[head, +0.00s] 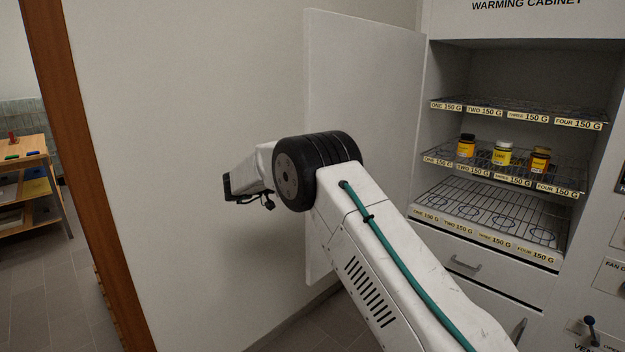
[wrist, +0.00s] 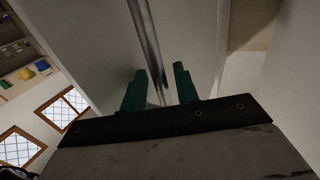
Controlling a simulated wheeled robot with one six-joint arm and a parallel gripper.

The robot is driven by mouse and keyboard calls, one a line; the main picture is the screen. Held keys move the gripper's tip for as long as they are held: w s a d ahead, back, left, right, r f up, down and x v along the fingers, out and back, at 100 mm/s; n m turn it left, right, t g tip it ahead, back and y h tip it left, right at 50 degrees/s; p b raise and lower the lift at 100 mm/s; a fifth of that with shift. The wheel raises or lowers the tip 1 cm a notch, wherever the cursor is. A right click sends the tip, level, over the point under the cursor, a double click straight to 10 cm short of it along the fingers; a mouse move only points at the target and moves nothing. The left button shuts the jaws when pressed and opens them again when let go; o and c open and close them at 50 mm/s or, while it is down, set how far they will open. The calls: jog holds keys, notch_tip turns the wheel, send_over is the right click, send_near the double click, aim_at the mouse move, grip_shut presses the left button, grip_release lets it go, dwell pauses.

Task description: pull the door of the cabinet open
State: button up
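The warming cabinet (head: 433,75) stands at the right of the head view. Its pale grey door (head: 365,75) is swung wide open to the left, beside the wall, and the shelves are exposed. In the wrist view, a long metal bar handle (wrist: 147,35) runs along the door's face (wrist: 95,40). My gripper (wrist: 161,76) has two green fingers, spread apart, with the bar between them. A gap shows on the right side of the bar; whether either finger touches it is unclear. In the head view my arm covers part of the door, and the handle and fingers are hidden.
Wire shelves (head: 490,208) inside hold a few yellow jars (head: 503,153) with labels along the edges. A drawer (head: 465,262) sits below. A plain wall (head: 180,130) is left of the door. A wooden shelf unit (head: 30,165) stands far left, beyond a brown frame.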

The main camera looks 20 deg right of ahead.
jog(key=a, duration=0.8)
jog(key=shift+w+a, duration=0.15)
jog(key=shift+w, duration=0.2)
